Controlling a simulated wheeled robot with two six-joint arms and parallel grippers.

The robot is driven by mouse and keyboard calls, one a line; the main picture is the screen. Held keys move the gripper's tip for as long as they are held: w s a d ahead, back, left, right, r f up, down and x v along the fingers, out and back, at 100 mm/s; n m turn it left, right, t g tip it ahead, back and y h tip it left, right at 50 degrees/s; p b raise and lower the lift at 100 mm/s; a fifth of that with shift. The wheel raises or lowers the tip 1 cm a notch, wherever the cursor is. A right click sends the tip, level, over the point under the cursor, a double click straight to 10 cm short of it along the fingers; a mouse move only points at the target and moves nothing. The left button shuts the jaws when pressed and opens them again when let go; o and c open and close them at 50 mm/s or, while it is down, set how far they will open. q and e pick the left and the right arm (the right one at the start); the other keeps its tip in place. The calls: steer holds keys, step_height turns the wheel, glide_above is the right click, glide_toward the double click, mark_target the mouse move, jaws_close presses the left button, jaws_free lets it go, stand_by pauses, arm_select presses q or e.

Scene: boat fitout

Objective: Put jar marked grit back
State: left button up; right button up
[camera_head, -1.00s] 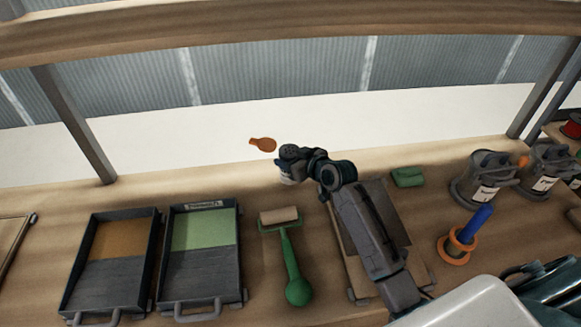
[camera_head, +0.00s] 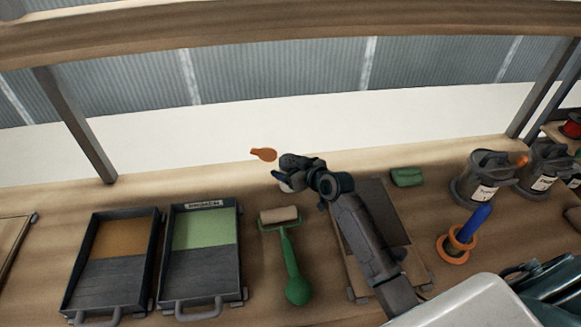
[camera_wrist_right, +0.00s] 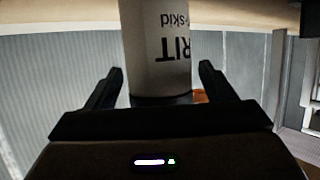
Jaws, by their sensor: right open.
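The jar marked grit (camera_wrist_right: 157,45) is a pale cylinder with dark upside-down lettering and a dark band at one end. It fills most of the space between the fingers of my right gripper (camera_wrist_right: 160,88) in the right wrist view. The fingers are open on either side of it, and I cannot tell if they touch it. In the head view my right gripper (camera_head: 284,178) is over the back edge of the bench, and the jar is hardly distinguishable there. A small orange piece (camera_head: 263,154) shows just beyond the gripper. My left gripper is not in view.
Two paint trays (camera_head: 112,285) (camera_head: 203,270) and a green-handled roller (camera_head: 289,262) lie on the bench (camera_head: 30,200). A green block (camera_head: 406,177), dark lidded cans (camera_head: 480,190) and a blue-handled tool in an orange ring (camera_head: 458,246) stand right. A post (camera_head: 80,135) rises at left.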

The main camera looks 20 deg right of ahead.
steer(key=shift+r, duration=0.1)
steer(key=shift+s, duration=0.1)
steer(key=b+v, duration=0.1)
steer(key=v, duration=1.1)
steer(key=shift+b, duration=0.35)
steer(key=shift+r, duration=0.15)
